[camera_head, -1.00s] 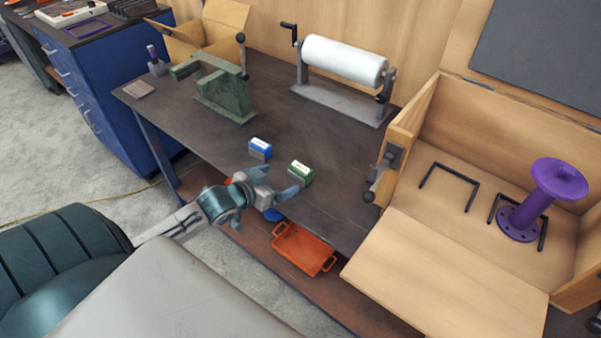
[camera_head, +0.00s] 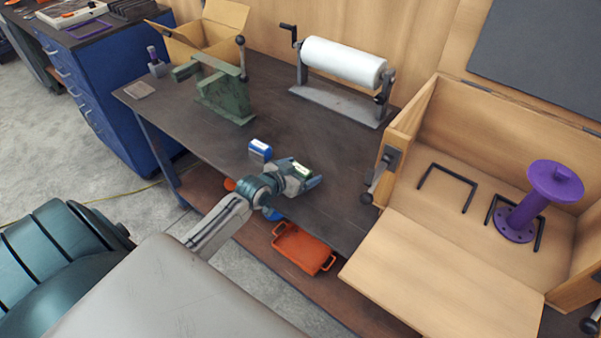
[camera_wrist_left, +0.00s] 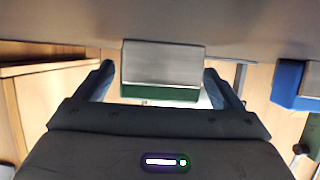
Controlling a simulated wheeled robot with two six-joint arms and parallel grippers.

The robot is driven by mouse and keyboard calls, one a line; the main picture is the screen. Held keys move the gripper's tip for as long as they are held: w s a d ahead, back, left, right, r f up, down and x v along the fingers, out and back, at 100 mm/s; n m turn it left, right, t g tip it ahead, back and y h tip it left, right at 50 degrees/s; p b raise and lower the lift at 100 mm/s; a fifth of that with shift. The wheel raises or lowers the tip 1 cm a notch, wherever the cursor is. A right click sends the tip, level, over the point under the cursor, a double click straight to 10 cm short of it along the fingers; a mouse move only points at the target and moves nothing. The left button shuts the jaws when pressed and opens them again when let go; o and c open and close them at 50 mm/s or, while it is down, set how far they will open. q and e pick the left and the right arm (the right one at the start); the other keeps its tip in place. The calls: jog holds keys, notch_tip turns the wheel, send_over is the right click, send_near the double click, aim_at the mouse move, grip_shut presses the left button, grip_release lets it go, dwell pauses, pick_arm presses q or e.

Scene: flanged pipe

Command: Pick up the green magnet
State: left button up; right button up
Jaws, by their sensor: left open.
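In the left wrist view the magnet (camera_wrist_left: 162,68) shows a grey metal face and a green strip, between the two fingers. My left gripper (camera_head: 306,179) is open around it in the head view, its fingers partly hiding the block. In the left wrist view the gripper (camera_wrist_left: 158,85) has a finger on each side of the magnet, with visible gaps. My right gripper is not in view.
A blue magnet (camera_head: 260,150) stands on the bench just left of the green one. A green vise (camera_head: 225,95), a white roll (camera_head: 343,62) and an open wooden box (camera_head: 440,260) stand around. An orange tray (camera_head: 302,248) is on the lower shelf.

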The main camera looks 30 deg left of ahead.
aim_at(300, 168)
pick_arm(q)
jog(key=shift+s, duration=0.1)
jog(key=shift+c, duration=0.2)
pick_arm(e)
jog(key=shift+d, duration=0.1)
pick_arm(q)
jog(key=c, duration=1.3)
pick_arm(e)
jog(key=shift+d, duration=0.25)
pick_arm(q)
jog(key=shift+r, duration=0.1)
